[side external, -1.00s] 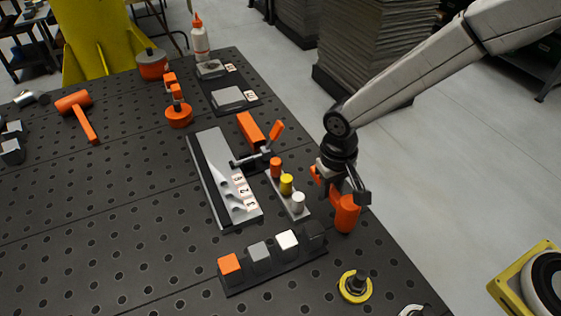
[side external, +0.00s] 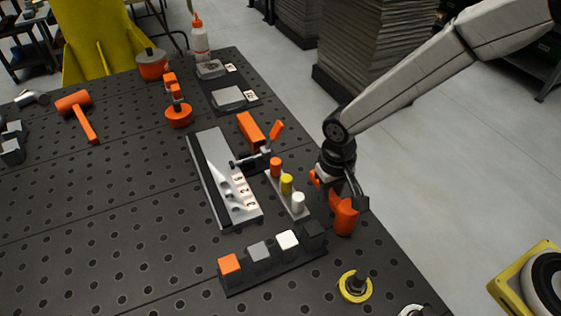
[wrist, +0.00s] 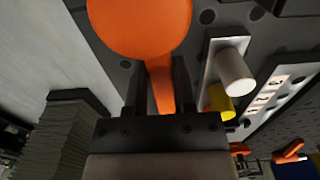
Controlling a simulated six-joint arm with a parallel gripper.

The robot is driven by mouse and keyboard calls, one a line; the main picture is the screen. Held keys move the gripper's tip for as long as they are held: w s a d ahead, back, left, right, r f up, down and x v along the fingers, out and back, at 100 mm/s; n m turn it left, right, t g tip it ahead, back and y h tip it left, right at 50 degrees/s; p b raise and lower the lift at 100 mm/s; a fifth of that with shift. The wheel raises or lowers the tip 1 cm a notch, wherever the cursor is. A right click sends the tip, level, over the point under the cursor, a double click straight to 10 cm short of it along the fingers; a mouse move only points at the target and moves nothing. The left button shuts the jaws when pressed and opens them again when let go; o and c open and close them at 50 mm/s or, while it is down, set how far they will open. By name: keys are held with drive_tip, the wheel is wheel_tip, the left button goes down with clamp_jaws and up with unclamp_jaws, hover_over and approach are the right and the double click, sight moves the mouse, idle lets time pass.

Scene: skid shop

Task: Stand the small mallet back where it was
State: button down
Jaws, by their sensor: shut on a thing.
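The small orange mallet (side external: 345,219) is in my gripper (side external: 341,188), its head down close to the table near the right edge. In the wrist view my gripper (wrist: 159,85) has its two dark fingers on either side of the handle (wrist: 163,88). The wide orange head (wrist: 140,24) points away from the jaws. In the side view the fingers partly hide the handle. I cannot tell whether the head touches the table. A larger orange mallet (side external: 74,104) lies at the far left of the table.
Close to the left stands a rack of orange, yellow and white pegs (side external: 286,184), beside a numbered grey plate (side external: 226,183). The table (side external: 130,240) is clear at front left.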

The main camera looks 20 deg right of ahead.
drive_tip(key=shift+f, duration=0.1)
drive_tip(key=shift+c, duration=1.8)
unclamp_jaws()
drive_tip(key=shift+o, duration=0.2)
drive_tip(key=shift+o, duration=1)
drive_tip(key=shift+r, duration=1.5)
drive_tip(key=shift+r, duration=2)
